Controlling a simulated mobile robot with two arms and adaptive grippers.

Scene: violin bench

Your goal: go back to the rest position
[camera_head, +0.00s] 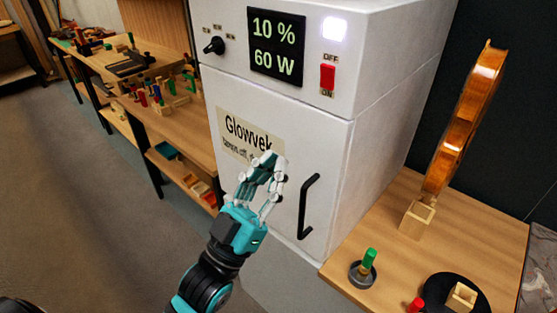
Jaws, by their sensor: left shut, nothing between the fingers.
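My left gripper (268,172) is in front of the door of a white cabinet (335,145). Its fingers are closed together with nothing between them, to the left of the black door handle (309,207). The fingertips overlap the "Glowvek" label (238,130) in the picture; I cannot tell if they touch the door. The door looks shut. My right gripper is not in view.
The cabinet's display (276,46) reads 10 % and 60 W, beside a red switch (327,78). At right, a wooden bench (480,235) holds an upright amber violin part (463,125) and small tools. Workbenches (190,125) stand at left. Grey floor (80,200) is clear.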

